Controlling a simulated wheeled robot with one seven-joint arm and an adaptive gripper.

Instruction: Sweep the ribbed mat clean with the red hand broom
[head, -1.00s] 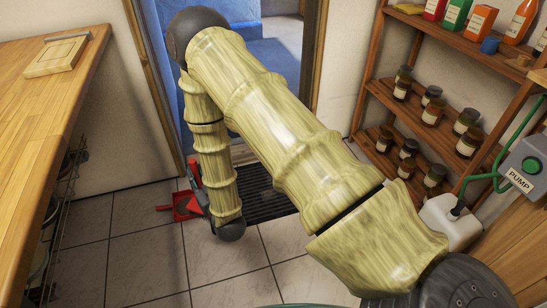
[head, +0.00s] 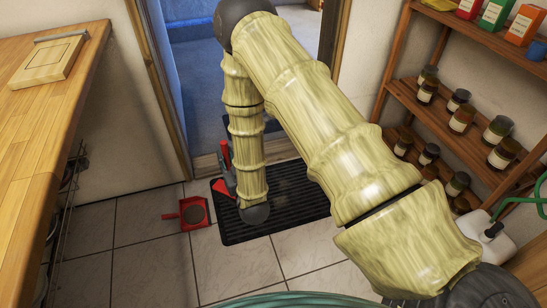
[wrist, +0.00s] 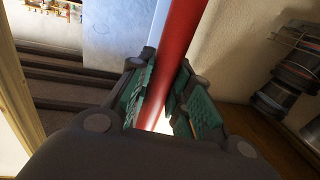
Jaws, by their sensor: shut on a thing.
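The dark ribbed mat (head: 290,208) lies on the tiled floor in front of the doorway, partly hidden by my arm. My gripper (head: 229,178) is at the mat's left part in the head view, largely covered by my arm. It is shut on the red hand broom (head: 224,153), whose red handle stands up beside my arm. In the wrist view the red handle (wrist: 178,60) runs between the green-padded fingers of my gripper (wrist: 165,105). A red piece shows low at the mat's left edge. I cannot tell whether the bristles touch the mat.
A red dustpan (head: 193,213) with brownish matter in it lies on the tiles left of the mat. A wooden workbench (head: 60,95) stands left. A wooden shelf (head: 440,105) with jars and a white jug (head: 490,240) are right. Front tiles are clear.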

